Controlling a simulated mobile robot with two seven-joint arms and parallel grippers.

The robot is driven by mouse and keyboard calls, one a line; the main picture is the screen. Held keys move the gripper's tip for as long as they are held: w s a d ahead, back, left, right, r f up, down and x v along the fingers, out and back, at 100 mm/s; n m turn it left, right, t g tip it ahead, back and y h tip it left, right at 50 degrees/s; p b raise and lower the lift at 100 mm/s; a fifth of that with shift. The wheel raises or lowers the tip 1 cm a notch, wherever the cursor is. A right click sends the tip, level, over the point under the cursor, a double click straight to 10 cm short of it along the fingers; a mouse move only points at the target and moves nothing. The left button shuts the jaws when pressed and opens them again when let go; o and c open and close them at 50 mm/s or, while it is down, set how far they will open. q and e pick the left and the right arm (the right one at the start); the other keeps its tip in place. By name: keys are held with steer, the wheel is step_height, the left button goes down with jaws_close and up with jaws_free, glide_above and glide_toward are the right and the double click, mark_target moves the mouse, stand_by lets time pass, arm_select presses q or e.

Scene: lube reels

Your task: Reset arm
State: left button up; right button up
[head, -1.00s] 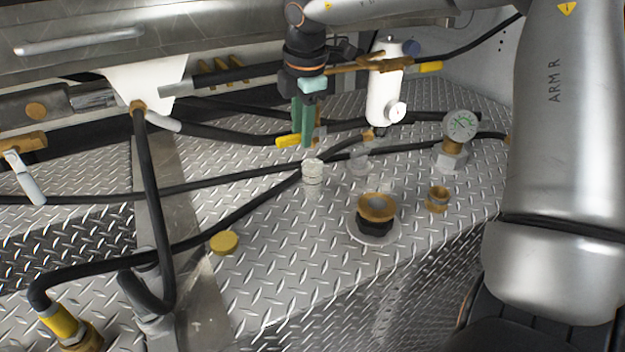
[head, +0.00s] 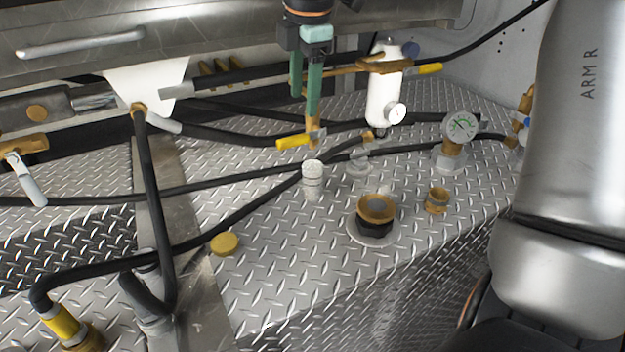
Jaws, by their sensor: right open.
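My right gripper (head: 305,104) is in the upper middle of the head view, pointing down with two green fingers. The fingers are apart, and nothing shows between them. It hangs left of the white cylinder (head: 383,95) and in front of the black hoses. One fingertip overlaps the yellow-handled valve (head: 296,140) in the picture; I cannot tell whether they touch. My right arm comes in along the right side. My left gripper is not in view.
Below the gripper, a white ribbed fitting (head: 313,180) stands on the diamond plate deck (head: 290,270). A brass-topped filler (head: 376,212), a small brass fitting (head: 437,199) and a pressure gauge (head: 460,128) stand to the right. A yellow cap (head: 224,243) lies left. Black hoses cross the deck.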

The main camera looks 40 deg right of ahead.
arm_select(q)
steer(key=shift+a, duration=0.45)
arm_select(e)
steer(key=shift+v, duration=2.1)
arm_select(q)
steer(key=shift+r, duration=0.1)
